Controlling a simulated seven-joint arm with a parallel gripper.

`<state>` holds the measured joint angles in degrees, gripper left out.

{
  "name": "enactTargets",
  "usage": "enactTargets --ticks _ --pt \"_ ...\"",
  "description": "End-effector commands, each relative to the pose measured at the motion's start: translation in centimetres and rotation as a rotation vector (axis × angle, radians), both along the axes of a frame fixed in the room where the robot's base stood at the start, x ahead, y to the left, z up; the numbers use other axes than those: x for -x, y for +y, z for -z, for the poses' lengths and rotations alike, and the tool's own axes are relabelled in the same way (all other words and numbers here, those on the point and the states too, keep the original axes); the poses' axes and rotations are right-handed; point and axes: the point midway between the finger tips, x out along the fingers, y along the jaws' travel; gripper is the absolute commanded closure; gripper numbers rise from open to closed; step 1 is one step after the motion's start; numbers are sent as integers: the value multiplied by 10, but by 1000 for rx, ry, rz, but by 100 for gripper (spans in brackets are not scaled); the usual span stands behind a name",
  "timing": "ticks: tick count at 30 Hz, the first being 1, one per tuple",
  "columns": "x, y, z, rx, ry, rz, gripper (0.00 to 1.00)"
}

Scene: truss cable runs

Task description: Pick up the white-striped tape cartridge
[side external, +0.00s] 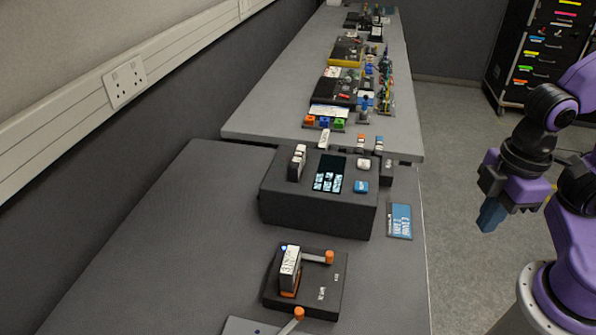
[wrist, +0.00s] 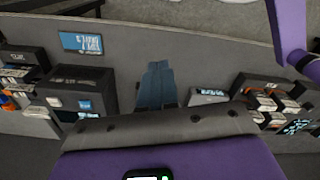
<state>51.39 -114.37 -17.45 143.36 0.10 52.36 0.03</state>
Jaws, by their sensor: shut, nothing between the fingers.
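My gripper (side external: 490,216) is at the right of the side external view, off the bench's right edge, pointing down with its blue fingers together and empty. The closed fingers (wrist: 154,84) also show in the wrist view. A cartridge with a white, dark-marked face (side external: 290,262) stands upright on a black device near the front, with orange below it. Another white-and-dark cartridge (side external: 297,162) stands on the left of a dark box. I cannot tell which one is the white-striped tape cartridge. My gripper is well apart from both.
The dark box (side external: 317,212) carries a screen and small blocks. A blue card (side external: 399,221) lies right of it. The black device (side external: 324,284) has orange-knobbed levers. A farther bench (side external: 255,112) is crowded. The grey bench is clear at left (side external: 170,235).

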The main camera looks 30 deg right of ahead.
Motion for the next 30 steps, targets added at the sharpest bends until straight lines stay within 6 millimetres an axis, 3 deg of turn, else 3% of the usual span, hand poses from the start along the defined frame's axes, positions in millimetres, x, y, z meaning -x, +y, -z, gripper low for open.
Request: enactTargets --ticks 8,12,13,23,26,30 --pt "0 0 0 0 0 0 97" --pt "0 0 0 0 0 0 51" --pt "0 0 0 0 0 0 47" --pt "-5 3 -1 3 -4 -16 47" --pt "-21 15 -6 16 -23 -75 47" --pt "-66 44 -18 59 -68 -236 47"
